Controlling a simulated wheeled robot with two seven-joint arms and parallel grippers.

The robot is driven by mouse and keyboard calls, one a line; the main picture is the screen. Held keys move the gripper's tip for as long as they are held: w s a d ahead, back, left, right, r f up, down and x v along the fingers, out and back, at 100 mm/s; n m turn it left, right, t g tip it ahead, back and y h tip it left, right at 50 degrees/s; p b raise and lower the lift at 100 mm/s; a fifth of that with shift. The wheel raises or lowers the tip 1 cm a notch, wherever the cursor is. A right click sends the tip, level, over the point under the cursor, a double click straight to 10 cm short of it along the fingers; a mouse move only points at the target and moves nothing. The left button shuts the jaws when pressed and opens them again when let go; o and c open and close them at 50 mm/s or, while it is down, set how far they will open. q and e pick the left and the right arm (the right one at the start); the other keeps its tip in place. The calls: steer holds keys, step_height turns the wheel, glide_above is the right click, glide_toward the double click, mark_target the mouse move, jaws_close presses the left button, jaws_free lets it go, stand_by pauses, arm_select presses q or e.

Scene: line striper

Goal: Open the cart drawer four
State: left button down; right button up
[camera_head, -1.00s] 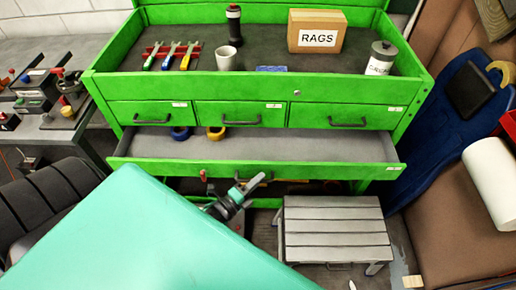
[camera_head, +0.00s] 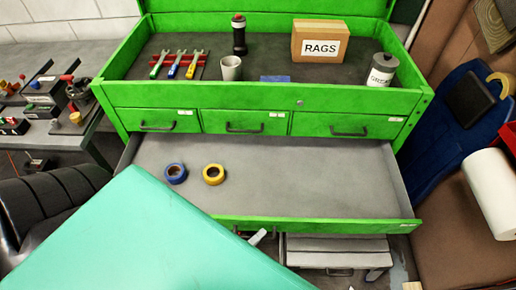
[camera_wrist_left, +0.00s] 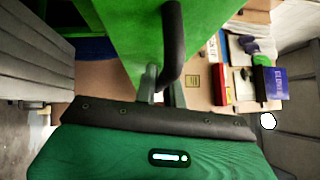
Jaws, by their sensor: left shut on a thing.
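The green cart (camera_head: 265,95) stands ahead. Its wide lower drawer (camera_head: 315,183) is pulled well out, with its grey floor bare except for a blue tape roll (camera_head: 175,173) and a yellow tape roll (camera_head: 213,174) at the left. My left gripper (camera_head: 257,237) shows only in part, at the drawer's front edge, largely hidden behind the teal arm cover. In the left wrist view the gripper (camera_wrist_left: 161,92) is shut on the dark drawer handle (camera_wrist_left: 173,42) on the green drawer front (camera_wrist_left: 128,38). My right gripper is out of view.
Three small drawers above, including the middle one (camera_head: 245,121), are shut. A grey step stool (camera_head: 335,250) stands below the open drawer's front. A rags box (camera_head: 320,40), cup (camera_head: 231,68) and wrenches sit on the cart top. A blue chair (camera_head: 455,110) is at the right.

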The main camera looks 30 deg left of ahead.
arm_select(q)
steer(key=c, duration=1.5)
jaws_free()
steer(key=shift+s, duration=0.1)
steer(key=b+v, duration=0.3)
steer(key=v, duration=1)
steer(key=shift+s, duration=0.35)
steer(key=shift+a+f, duration=0.1)
steer(key=shift+f, duration=0.1)
